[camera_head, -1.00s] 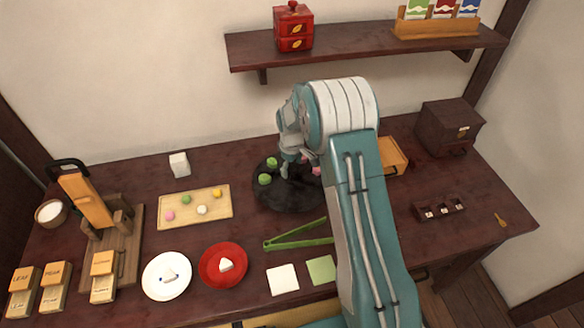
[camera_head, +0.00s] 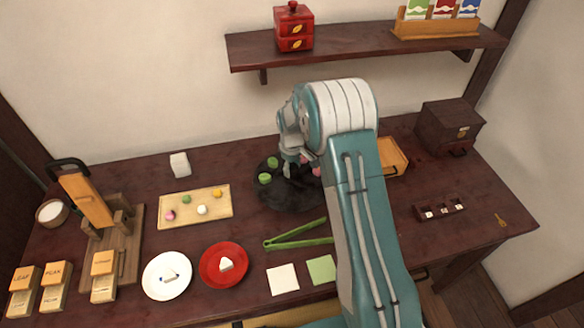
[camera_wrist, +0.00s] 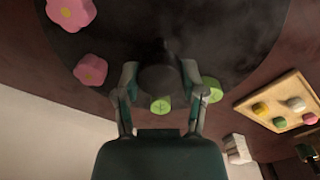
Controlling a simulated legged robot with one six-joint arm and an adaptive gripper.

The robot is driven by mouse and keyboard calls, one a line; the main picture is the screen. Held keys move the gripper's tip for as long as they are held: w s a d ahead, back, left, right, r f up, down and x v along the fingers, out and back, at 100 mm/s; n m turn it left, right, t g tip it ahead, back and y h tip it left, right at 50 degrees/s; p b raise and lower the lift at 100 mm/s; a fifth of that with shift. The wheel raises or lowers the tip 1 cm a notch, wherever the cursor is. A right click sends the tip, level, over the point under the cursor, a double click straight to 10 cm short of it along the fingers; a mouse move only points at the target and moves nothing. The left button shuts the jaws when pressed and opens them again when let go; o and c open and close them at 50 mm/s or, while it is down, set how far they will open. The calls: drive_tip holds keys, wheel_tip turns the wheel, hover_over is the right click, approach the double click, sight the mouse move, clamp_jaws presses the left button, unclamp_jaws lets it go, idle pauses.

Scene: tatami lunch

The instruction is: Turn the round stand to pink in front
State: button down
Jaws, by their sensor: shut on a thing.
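The round stand (camera_head: 290,195) is a dark disc on the table, partly hidden by my arm in the head view; its surface also shows in the wrist view (camera_wrist: 225,40). Two green pieces (camera_head: 264,178) sit on its left side in the head view. Pink flower-shaped pieces (camera_wrist: 90,70) sit on it at the upper left of the wrist view. My gripper (camera_wrist: 160,80) is shut on a dark round knob (camera_wrist: 160,78) that stands up from the stand.
A wooden tray (camera_head: 195,218) with several small sweets lies left of the stand. Green tongs (camera_head: 297,238) lie just in front of it. A red plate (camera_head: 223,265) and a white plate (camera_head: 167,276) stand nearer the front. A wooden box (camera_head: 393,155) is behind my arm.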

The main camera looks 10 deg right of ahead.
drive_tip(key=shift+f+m, duration=0.1)
drive_tip(key=shift+m, duration=0.3)
drive_tip(key=shift+s+f+m, duration=0.1)
drive_tip(key=shift+m, duration=5.3)
drive_tip(key=shift+m+g, duration=0.3)
drive_tip(key=shift+m, duration=5.7)
drive_tip(key=shift+c, duration=0.8)
unclamp_jaws()
